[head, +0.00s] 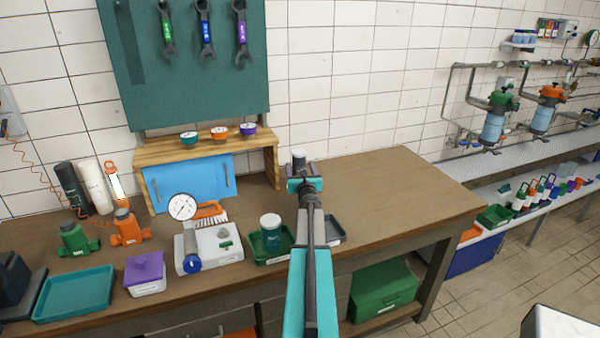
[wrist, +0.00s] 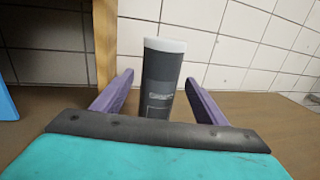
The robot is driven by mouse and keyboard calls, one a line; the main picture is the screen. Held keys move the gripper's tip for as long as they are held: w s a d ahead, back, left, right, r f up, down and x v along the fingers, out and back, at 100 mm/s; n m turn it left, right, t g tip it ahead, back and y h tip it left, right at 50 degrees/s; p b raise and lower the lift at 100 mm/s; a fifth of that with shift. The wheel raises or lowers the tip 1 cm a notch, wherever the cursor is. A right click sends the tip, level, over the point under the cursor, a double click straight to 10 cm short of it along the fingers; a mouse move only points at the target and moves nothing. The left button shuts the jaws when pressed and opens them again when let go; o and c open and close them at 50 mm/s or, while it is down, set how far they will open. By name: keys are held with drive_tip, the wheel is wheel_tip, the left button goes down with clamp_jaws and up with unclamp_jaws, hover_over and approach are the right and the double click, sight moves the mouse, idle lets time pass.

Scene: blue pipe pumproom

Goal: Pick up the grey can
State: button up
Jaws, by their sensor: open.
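The grey can (wrist: 162,82) is a dark grey cylinder with a pale top, upright on the workbench in the wrist view. In the head view its upper part (head: 299,158) shows just beyond my gripper (head: 304,178). In the wrist view my gripper (wrist: 152,92) is open, with one purple finger on each side of the can. There is a gap between the can and each finger. The can's lower end is hidden behind the gripper's dark front edge.
A wooden shelf (head: 205,147) with a blue cabinet front stands left of the can. A grey tray (head: 335,231) lies beside my arm. The bench top (head: 400,190) is clear to the right.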

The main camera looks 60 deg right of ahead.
sight(300, 160)
drive_tip(key=c, duration=1.4)
drive_tip(key=shift+r, duration=0.2)
drive_tip(key=shift+r, duration=1.65)
drive_tip(key=s+d+b+v, duration=0.1)
drive_tip(key=v, duration=0.7)
drive_tip(key=s+d+r+b+v, duration=0.1)
drive_tip(key=b+v, duration=0.1)
drive_tip(key=v, duration=0.5)
drive_tip(key=shift+s+a+r, duration=0.2)
drive_tip(key=shift+s+a, duration=0.15)
